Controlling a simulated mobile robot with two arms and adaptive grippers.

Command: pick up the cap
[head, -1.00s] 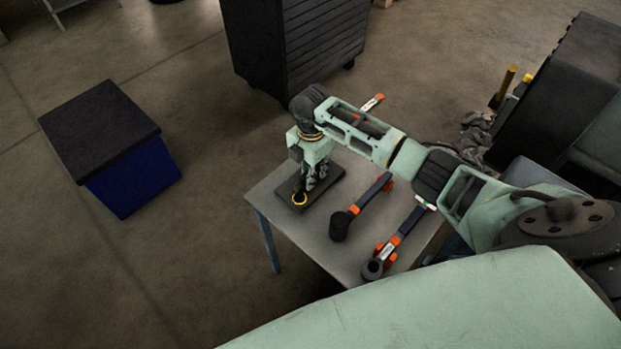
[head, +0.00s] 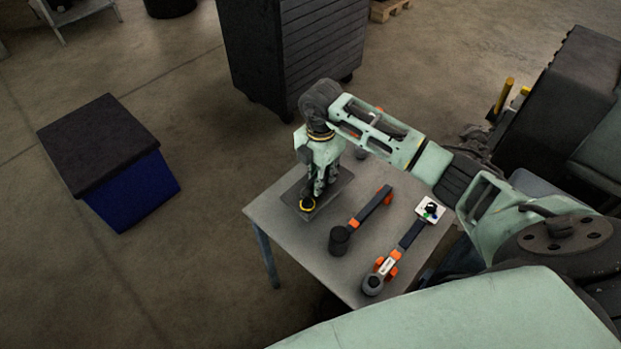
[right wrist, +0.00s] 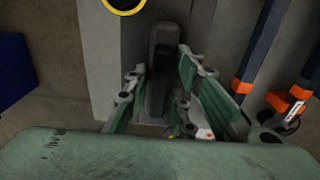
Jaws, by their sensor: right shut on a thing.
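My right gripper (head: 319,192) points down over a dark mat (head: 340,183) on the grey table. In the right wrist view its fingers (right wrist: 160,100) are shut on a dark grey, upright-looking piece (right wrist: 163,50), which appears to be the cap; the fingers hide part of it. I cannot tell whether the ring joins the held piece. No lift off the mat is clear. My left gripper is not in view.
A blue bin (head: 135,190) with a dark top stands left. A dark cabinet (head: 290,50) stands behind.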

